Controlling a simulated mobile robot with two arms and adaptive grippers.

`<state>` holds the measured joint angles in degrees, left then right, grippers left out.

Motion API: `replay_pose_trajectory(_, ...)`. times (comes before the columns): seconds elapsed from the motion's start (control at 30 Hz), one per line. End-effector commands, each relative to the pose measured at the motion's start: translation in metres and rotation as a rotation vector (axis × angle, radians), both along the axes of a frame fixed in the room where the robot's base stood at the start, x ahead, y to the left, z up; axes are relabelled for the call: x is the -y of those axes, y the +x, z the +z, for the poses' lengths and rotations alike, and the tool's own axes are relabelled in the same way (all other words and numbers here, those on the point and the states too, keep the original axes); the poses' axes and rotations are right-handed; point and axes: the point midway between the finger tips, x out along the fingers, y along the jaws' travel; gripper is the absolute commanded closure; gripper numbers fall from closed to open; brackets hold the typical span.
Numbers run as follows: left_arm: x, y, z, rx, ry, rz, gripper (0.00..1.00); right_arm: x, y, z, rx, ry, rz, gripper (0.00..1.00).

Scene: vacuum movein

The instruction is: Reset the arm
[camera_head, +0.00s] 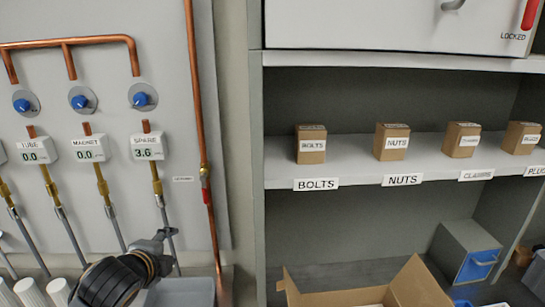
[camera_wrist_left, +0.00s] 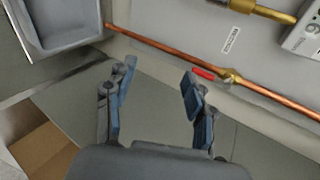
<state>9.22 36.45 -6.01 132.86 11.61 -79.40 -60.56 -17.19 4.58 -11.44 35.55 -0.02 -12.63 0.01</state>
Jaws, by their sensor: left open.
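My left gripper (camera_head: 160,237) is in the head view at the lower left, in front of the wall panel (camera_head: 120,205) and its hoses. In the left wrist view my left gripper (camera_wrist_left: 158,85) shows two blue-padded fingers spread apart with nothing between them. A copper pipe (camera_wrist_left: 165,54) with a red valve handle (camera_wrist_left: 204,74) runs past beyond the fingertips. The gripper appears apart from the pipe. My right gripper is in neither view.
A shelf (camera_head: 360,172) at the right holds labelled boxes, including bolts (camera_head: 311,150) and nuts (camera_head: 391,148). An open cardboard box (camera_head: 415,285) and a grey bin with a blue front (camera_head: 475,264) stand below. A grey tray (camera_head: 185,293) lies beside my left arm.

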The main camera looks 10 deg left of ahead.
Motion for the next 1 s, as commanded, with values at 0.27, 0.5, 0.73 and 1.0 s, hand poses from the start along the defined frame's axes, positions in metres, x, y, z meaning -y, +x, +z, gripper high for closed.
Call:
replay_pose_trajectory(0.27,0.047,-0.086,-0.121,-0.237,-0.447,0.278,0.46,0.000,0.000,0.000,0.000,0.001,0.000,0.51)
replay_pose_trajectory(0.5,0.079,-0.177,-0.188,-0.414,-0.771,0.645,0.46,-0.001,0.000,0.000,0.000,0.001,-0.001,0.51)
replay_pose_trajectory(0.73,0.100,-0.249,-0.220,-0.519,-0.953,0.968,0.46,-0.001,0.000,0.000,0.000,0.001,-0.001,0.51)
replay_pose_trajectory(1.0,0.105,-0.251,-0.295,-0.555,-0.972,1.062,0.46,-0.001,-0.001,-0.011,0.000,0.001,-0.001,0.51)
